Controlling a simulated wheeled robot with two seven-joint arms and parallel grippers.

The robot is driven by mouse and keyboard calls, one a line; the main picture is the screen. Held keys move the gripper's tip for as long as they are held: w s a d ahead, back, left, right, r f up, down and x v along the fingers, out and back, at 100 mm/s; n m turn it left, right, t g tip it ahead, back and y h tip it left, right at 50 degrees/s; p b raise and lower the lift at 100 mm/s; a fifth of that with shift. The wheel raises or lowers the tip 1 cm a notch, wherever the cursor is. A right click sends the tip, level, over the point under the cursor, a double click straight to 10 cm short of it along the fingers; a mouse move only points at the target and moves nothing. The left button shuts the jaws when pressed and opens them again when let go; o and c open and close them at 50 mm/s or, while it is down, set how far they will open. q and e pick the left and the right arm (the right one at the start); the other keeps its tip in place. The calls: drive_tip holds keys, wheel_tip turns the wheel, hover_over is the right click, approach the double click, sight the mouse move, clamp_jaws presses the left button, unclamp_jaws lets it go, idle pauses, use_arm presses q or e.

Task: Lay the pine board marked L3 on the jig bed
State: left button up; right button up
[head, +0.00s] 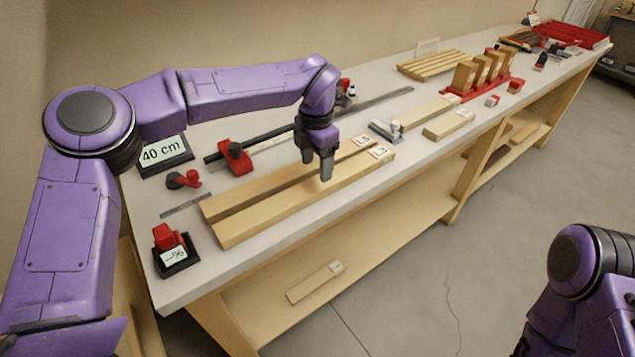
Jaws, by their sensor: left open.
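Two long pine boards lie side by side on the bench, a far one (265,188) and a near one (280,203). Each has a white tag at its right end; the near tag (380,153) seems to read L3, the far one (362,140) is too small to read surely. My left gripper (320,170) points down with open jaws over the right part of the near board and hides a little of it. I cannot tell whether its fingers touch the wood. I cannot tell for sure which thing is the jig bed. My right gripper is out of view; only its arm shows at lower right.
Shorter boards (448,125) lie right of the long pair. A red rack (462,95) holds upright wood blocks behind them. A slatted wooden piece (435,64) lies farther back. A black bar clamp (235,157), a 40 cm sign (163,152) and a red-topped block stand at left.

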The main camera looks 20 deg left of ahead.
sight(316, 183)
use_arm(q)
drive_tip(key=shift+s+a+f+p, duration=0.1)
drive_tip(key=shift+s+f+p, duration=0.4)
drive_tip(key=shift+s+f, duration=0.3)
drive_tip(key=f, duration=0.1)
drive_tip(key=w+f, duration=0.1)
drive_tip(key=f, duration=0.1)
drive_tip(key=w+f, duration=0.1)
drive_tip(key=shift+f+p, duration=0.3)
drive_tip(key=shift+f, duration=0.05)
drive_tip(key=shift+s+r, duration=0.2)
drive_tip(key=shift+s, duration=0.1)
drive_tip(key=shift+s+r, duration=0.1)
drive_tip(key=shift+s, duration=0.05)
drive_tip(key=c, duration=1.2)
drive_tip(key=shift+o, duration=0.2)
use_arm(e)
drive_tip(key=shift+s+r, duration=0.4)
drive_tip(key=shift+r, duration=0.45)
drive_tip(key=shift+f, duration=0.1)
